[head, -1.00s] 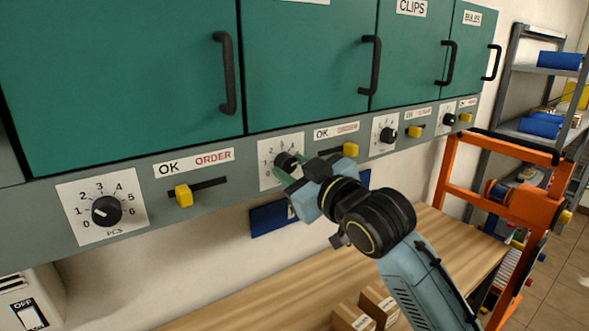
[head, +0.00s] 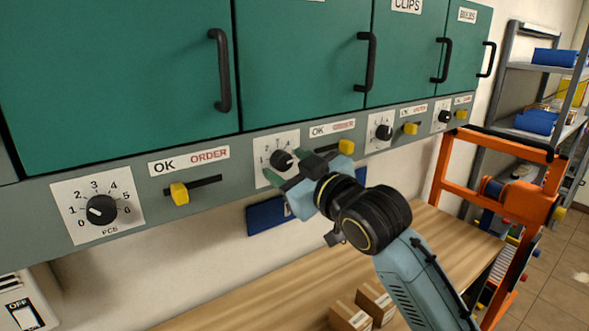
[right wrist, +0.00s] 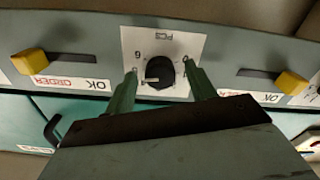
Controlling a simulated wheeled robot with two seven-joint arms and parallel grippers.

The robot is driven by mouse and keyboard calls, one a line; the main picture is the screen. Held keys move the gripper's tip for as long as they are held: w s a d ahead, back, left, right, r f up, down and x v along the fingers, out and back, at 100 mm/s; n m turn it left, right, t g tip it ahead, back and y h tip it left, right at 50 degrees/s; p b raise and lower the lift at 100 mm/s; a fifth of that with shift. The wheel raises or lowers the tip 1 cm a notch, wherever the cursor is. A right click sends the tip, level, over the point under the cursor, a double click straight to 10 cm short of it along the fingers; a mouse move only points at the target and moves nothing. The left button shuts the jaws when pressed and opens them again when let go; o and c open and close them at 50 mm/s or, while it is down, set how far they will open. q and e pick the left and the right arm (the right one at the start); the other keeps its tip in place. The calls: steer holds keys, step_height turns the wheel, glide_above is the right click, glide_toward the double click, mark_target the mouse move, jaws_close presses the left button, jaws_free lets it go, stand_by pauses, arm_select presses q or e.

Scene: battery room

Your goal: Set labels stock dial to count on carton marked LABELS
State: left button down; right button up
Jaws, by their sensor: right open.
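A black stock dial (head: 281,159) on a white numbered plate sits on the grey strip under the second green door. My right gripper (head: 297,165) is at this dial. In the right wrist view its open green fingers stand on either side of the dial knob (right wrist: 160,73); I cannot tell whether they touch it. The knob's white mark points left in that view, near the high numbers; the exact number is unclear. Two brown cartons (head: 350,316) (head: 375,301) stand on the bench below, their print too small to read. My left gripper is not in view.
Other dials (head: 100,209) (head: 384,131) and yellow OK/ORDER sliders (head: 179,193) (head: 346,147) line the strip. A blue panel (head: 265,216) is behind my wrist. The wooden bench (head: 260,300) is mostly clear. An orange frame (head: 500,150) stands at right.

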steer(key=b+v, duration=0.3)
steer(key=v, duration=1)
steer(key=shift+s, duration=0.2)
steer(key=shift+d, duration=0.1)
